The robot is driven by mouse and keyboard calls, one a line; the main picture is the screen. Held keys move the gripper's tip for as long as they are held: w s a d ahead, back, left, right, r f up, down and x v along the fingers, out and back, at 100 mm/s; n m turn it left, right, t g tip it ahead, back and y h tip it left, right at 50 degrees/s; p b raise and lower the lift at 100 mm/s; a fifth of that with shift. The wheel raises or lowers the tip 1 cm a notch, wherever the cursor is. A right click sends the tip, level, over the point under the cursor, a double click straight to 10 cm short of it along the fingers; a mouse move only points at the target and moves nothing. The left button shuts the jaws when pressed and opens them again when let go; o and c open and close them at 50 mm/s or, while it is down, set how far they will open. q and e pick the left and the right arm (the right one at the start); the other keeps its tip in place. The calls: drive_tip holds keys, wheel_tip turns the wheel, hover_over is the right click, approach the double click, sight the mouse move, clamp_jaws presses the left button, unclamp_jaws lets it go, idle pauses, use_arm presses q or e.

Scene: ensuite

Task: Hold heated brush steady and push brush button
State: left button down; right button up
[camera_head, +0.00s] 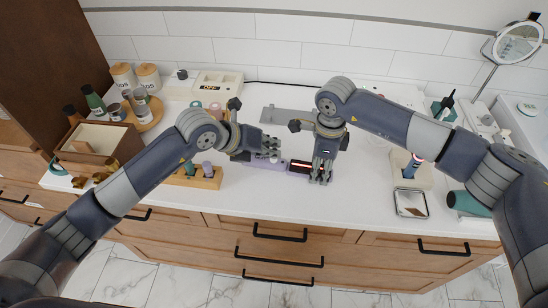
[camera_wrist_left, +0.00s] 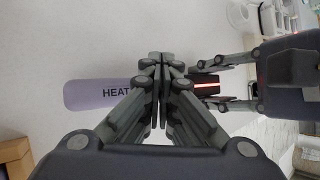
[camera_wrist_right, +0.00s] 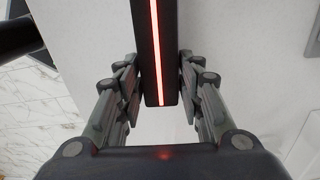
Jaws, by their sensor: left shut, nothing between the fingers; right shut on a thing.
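The heated brush lies across the counter in the middle of the head view. It has a lavender handle (camera_head: 265,164) and a black barrel (camera_head: 300,166). In the left wrist view the handle (camera_wrist_left: 95,94) reads "HEAT" and the barrel has a glowing red strip (camera_wrist_left: 206,85), also on the barrel in the right wrist view (camera_wrist_right: 158,60). My right gripper (camera_head: 321,177) is shut on the black barrel, one finger on each side. My left gripper (camera_head: 274,150) is shut and empty over the handle; its fingers (camera_wrist_left: 163,60) hide the handle's middle, and I cannot tell whether they touch it.
A box reading "OFF" (camera_head: 209,87) stands behind. A wooden holder (camera_head: 195,178) is left of the brush. A small square tray (camera_head: 410,204) and a teal dryer-like object (camera_head: 467,203) are at right. A wooden box (camera_head: 100,143) is at left. The front middle of the counter is clear.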

use_arm(q)
drive_tip(key=shift+r, duration=0.5)
drive_tip(key=shift+r, duration=2.5)
use_arm(e)
drive_tip(key=o, duration=1.3)
drive_tip(key=shift+r, duration=0.1)
